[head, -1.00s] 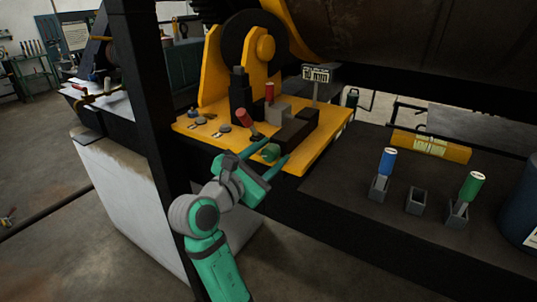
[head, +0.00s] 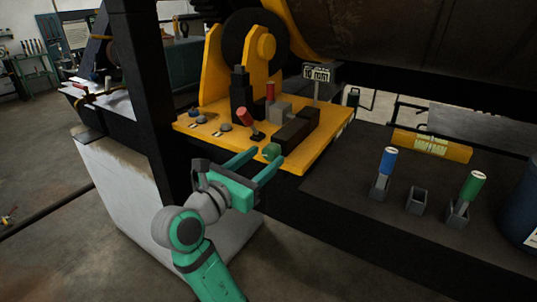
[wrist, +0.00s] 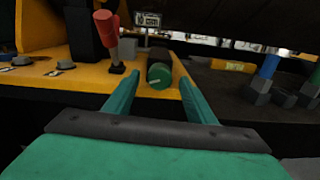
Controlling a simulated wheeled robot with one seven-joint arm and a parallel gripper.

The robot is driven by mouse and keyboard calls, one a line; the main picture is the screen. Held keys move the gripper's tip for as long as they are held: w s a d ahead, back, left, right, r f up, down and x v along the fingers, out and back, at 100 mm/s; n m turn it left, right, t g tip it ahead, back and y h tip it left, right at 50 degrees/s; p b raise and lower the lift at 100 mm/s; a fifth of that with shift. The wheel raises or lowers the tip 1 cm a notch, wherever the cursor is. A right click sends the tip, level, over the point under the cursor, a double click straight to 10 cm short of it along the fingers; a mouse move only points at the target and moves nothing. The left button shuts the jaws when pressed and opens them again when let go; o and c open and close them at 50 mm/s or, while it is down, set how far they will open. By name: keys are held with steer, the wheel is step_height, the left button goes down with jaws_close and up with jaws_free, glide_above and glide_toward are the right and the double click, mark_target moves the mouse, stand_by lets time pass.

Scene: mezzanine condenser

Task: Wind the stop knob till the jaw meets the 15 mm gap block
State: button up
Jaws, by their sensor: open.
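The green stop knob (head: 271,152) sits at the near end of a dark block-shaped slide (head: 297,132) on the yellow plate (head: 320,150). It also shows in the wrist view (wrist: 159,75), with a pale mark on its face. My gripper (head: 267,157) is open, its fingertips on either side of the knob and a little short of it. In the wrist view (wrist: 158,82) a gap shows on both sides. I cannot tell which piece is the 15 mm gap block.
A small sign (head: 317,73) reads 10 mm. A red-gripped lever (head: 245,118) leans close left of the knob. Blue (head: 388,160) and green (head: 474,184) handled pieces stand in grey holders, an empty holder (head: 415,201) between them. A dark post (head: 150,110) rises left.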

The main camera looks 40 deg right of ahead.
steer(key=s+a+m+t, duration=0.1)
steer(key=s+a+m, duration=0.2)
steer(key=a, duration=0.4)
steer(key=shift+s+a, duration=0.25)
steer(key=shift+s, duration=0.1)
steer(key=shift+f, duration=0.1)
